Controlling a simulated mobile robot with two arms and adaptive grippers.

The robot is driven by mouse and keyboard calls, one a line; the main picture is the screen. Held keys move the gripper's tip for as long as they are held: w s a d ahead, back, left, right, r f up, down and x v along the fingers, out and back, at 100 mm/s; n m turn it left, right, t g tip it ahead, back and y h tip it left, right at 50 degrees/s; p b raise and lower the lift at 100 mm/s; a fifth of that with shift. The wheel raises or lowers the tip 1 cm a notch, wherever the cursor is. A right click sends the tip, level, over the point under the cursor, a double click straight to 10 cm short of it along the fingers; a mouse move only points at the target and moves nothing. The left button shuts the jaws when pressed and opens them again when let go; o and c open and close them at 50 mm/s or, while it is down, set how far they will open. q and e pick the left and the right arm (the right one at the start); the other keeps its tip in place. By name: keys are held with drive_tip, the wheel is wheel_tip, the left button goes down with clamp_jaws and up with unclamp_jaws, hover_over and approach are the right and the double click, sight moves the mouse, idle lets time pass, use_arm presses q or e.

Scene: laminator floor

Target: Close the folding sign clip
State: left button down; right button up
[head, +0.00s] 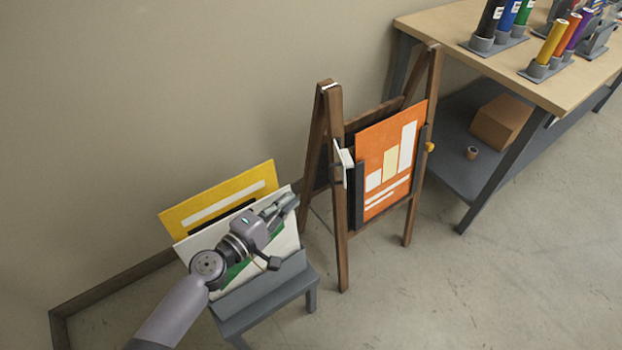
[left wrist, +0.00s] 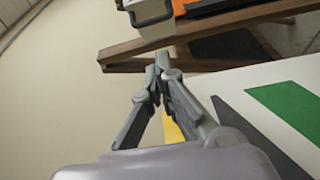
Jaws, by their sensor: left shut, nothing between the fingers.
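The folding sign is a wooden A-frame (head: 341,235) standing on the floor with an orange poster (head: 385,165) on its front. A pale clip plate (head: 345,163) sticks out at the left front leg, beside the poster's left edge. In the left wrist view a pale, box-like part (left wrist: 150,14) at the top, by the wooden leg (left wrist: 215,35), appears to be this clip. My left gripper (head: 287,203) is shut and empty, left of the sign and lower than the clip, apart from it. Its fingertips (left wrist: 158,68) point toward the leg. My right gripper is not in view.
A grey stand (head: 265,293) holding a yellow board (head: 220,203) and a white-green board (head: 290,235) is under and behind my left arm. A wooden-topped table (head: 545,85) with colored rolls stands at the right. Floor in front of the sign is clear.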

sight(337, 164)
use_arm(q)
drive_tip(key=x, duration=1)
drive_tip(key=shift+r+p, duration=0.35)
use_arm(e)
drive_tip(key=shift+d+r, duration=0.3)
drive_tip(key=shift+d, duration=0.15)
use_arm(q)
drive_tip(key=shift+d, duration=0.15)
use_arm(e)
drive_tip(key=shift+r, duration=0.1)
use_arm(q)
drive_tip(key=shift+s+d+n+t+y+p, duration=0.2)
drive_tip(key=shift+d+n+t+y+p, duration=0.1)
drive_tip(key=shift+n+y+p, duration=0.25)
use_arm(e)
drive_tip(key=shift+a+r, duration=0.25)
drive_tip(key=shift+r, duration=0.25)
